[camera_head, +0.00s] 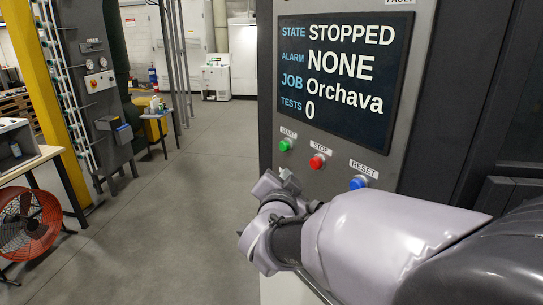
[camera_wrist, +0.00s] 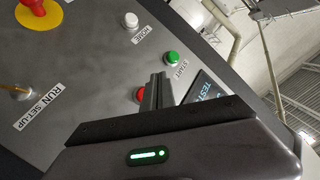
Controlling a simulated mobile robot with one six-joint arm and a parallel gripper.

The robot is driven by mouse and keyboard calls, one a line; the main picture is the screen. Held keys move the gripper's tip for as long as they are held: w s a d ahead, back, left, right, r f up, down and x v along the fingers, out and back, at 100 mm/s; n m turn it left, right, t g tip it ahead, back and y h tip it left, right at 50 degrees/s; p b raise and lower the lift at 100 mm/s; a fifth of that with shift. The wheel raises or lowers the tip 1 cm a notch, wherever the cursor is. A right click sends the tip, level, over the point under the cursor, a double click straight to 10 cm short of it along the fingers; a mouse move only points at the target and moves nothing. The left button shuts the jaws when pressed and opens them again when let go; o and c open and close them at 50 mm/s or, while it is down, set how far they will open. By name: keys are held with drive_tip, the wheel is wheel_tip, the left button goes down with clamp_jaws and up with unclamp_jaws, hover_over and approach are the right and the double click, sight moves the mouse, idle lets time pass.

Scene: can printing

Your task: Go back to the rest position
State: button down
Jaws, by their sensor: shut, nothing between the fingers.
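My gripper (camera_head: 286,176) is in front of the machine's control panel (camera_head: 405,150), just below the green START button (camera_head: 285,145) and left of the red STOP button (camera_head: 317,161). In the wrist view my gripper's fingers (camera_wrist: 157,88) are together and empty. They partly cover the red STOP button (camera_wrist: 139,95), with the green START button (camera_wrist: 172,58) beyond the tips. I cannot tell the exact gap to the panel; no contact shows. The blue RESET button (camera_head: 358,182) is just above my arm. The screen (camera_head: 345,75) reads STOPPED, alarm NONE, job Orchava, tests 0.
The wrist view also shows a white HOME button (camera_wrist: 131,20), a red mushroom button (camera_wrist: 38,12) on yellow and a RUN/SET-UP switch (camera_wrist: 18,92). An orange fan (camera_head: 25,222) and a table (camera_head: 35,160) stand at the left. The grey floor (camera_head: 165,235) between is clear.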

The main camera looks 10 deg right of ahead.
drive_tip(key=s+a+f+n+g+y+b, duration=0.2)
drive_tip(key=s+f+y+b, duration=0.1)
drive_tip(key=s+f+b, duration=0.45)
drive_tip(key=s+a+f+n+g+y+b, duration=0.1)
drive_tip(key=s+a+f+n+y+b, duration=0.2)
drive_tip(key=f+b, duration=0.6)
drive_tip(key=s+d+f+g+b, duration=0.1)
drive_tip(key=s+f+g+b, duration=0.2)
drive_tip(key=s+f, duration=0.6)
drive_tip(key=s+d+f+n+g+b, duration=0.1)
drive_tip(key=s+f+g+b, duration=0.2)
drive_tip(key=s+f, duration=0.6)
drive_tip(key=s+b, duration=0.2)
drive_tip(key=s, duration=0.1)
drive_tip(key=shift+d+f+g+y, duration=0.2)
drive_tip(key=shift+d+g+y, duration=0.1)
drive_tip(key=shift+d+y, duration=0.1)
